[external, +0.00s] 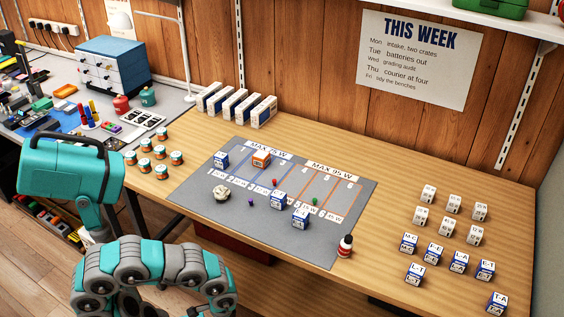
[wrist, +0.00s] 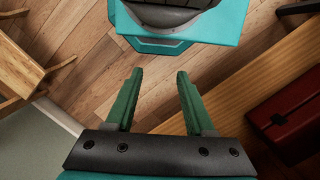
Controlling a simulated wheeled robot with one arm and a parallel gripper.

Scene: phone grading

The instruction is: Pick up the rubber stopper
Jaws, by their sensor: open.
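No object is clearly recognisable as the rubber stopper. Small upright pieces stand on the grey mat (external: 205,197) in the external view: a red one (external: 274,182), a purple one (external: 250,202) and a green one (external: 315,201). They are too small to tell whether one is a stopper.
Small blue-and-white boxes (external: 279,200) and an orange box (external: 261,158) stand on the mat. Jars (external: 145,165) are left, more boxes (external: 435,252) right. A dark red box (wrist: 293,122) shows beside the wrist.

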